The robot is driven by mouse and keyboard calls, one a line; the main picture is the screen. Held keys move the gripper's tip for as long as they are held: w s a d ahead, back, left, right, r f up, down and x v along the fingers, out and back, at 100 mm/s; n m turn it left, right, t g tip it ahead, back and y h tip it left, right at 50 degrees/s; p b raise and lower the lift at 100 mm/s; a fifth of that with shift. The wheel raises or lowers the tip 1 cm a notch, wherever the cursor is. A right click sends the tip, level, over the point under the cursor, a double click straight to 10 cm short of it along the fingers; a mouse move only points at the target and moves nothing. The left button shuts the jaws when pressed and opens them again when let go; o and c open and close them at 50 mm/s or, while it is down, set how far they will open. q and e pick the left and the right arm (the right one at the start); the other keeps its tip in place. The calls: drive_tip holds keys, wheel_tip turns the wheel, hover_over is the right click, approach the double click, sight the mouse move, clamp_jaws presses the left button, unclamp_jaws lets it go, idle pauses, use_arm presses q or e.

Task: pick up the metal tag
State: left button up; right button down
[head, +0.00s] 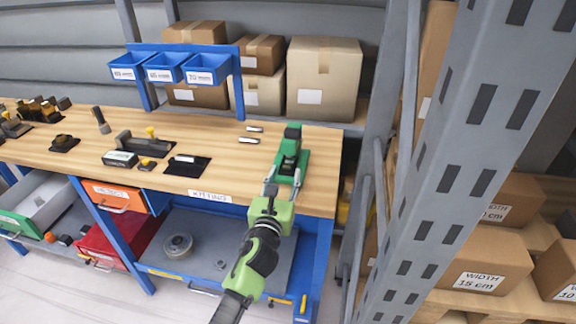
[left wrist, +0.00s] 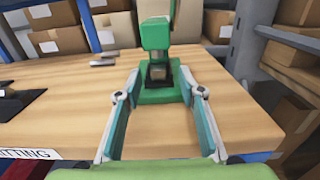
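A green press-like device (head: 290,157) stands at the right end of the wooden workbench. In the left wrist view the green device (left wrist: 157,35) shows a small greyish square piece (left wrist: 158,74) in its dark slot; I cannot tell if this is the metal tag. Two small silvery pieces (head: 250,140) lie on the bench left of the device, and they also show in the left wrist view (left wrist: 103,60). My left gripper (head: 283,183) is open and empty in front of the device, its fingers spread towards the base. My right gripper is out of view.
Blue bins (head: 207,69) hang on a rack behind the bench, with cardboard boxes (head: 322,80) further back. Black mats with parts (head: 187,166) lie left of the device. A grey shelf upright (head: 460,150) stands close on the right. Bare wood (head: 228,150) lies between.

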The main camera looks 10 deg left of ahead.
sight(287, 166)
use_arm(q)
drive_tip(key=shift+w+a+f, duration=0.1)
drive_tip(key=shift+w, duration=1.25)
drive_tip(key=shift+w+a+f, duration=0.1)
drive_tip(key=shift+w, duration=1.25)
clamp_jaws()
